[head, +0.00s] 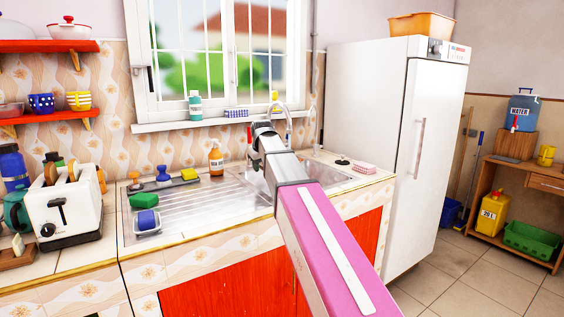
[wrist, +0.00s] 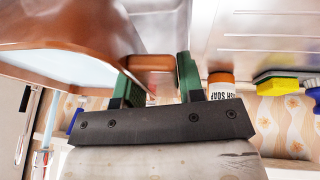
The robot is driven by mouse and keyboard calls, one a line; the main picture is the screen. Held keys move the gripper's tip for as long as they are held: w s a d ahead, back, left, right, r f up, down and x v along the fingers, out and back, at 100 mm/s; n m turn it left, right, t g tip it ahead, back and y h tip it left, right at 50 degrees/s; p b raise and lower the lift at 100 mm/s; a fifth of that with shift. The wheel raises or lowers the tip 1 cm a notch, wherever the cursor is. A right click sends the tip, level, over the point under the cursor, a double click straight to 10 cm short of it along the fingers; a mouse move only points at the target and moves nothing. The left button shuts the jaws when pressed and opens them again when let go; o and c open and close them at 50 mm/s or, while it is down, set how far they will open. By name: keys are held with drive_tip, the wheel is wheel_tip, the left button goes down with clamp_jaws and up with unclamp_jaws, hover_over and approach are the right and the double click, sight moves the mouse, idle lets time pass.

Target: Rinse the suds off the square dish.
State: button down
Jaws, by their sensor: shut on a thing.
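My gripper (wrist: 158,82) is shut on the brown handle-like tab of the dish (wrist: 152,62), between its two green fingers. The dish has a brown outer wall and a pale bluish-white inside, and it fills the upper left of the wrist view, cut off by the frame edge. I cannot tell whether suds lie on it. In the head view my arm reaches over the sink (head: 330,168) and hides the dish. The curved metal tap (head: 289,122) stands just behind my wrist.
An orange soap bottle (head: 216,160) and a yellow-green sponge (head: 190,175) stand along the back. A pink sponge (head: 364,167) lies right, before the fridge (head: 385,130).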

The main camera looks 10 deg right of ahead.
idle(0.4)
drive_tip(key=s+a+r, duration=0.1)
drive_tip(key=s+r, duration=0.3)
drive_tip(key=shift+s+a, duration=0.3)
drive_tip(key=shift+a, duration=0.1)
idle(0.5)
drive_tip(key=shift+s, duration=0.1)
